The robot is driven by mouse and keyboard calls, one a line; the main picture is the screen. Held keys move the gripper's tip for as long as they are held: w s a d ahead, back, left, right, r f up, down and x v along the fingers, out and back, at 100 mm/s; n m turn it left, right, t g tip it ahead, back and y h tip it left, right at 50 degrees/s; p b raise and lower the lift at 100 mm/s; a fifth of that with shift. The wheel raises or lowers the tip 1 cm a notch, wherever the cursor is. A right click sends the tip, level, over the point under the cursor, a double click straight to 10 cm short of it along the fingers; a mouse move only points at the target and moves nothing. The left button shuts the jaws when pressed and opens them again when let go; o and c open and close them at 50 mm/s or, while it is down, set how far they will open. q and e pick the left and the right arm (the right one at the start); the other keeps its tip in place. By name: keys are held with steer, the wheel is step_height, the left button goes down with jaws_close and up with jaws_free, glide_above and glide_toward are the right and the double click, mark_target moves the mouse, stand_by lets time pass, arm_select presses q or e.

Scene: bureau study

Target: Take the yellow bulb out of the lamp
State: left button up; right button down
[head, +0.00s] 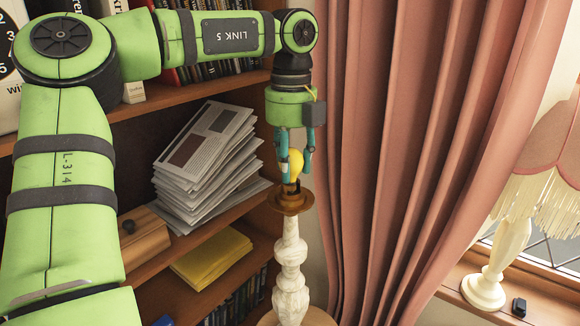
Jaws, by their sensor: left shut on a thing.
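The yellow bulb (296,163) stands at the top of the lamp (290,262), which has a brown cup-shaped top and a pale turned column. My left gripper (295,170) points straight down from above, with its teal fingers on both sides of the bulb, shut on it. The bulb's lower end is at or just above the lamp's socket; I cannot tell whether it is still seated in it. The fingers hide part of the bulb. My right gripper is not in view.
A wooden bookshelf (262,231) with a stack of papers (205,160) and a yellow folder (212,258) stands left of the lamp. A pink curtain (410,150) hangs close on the right. A second lamp with a fringed shade (545,135) stands on the windowsill.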

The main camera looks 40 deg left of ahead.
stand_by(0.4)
arm_select(q)
steer(key=shift+n, duration=0.3)
steer(key=shift+n+b, duration=0.3)
steer(key=shift+n, duration=0.2)
steer(key=shift+n, duration=0.8)
steer(key=shift+n+b, duration=0.5)
steer(key=shift+n, duration=0.1)
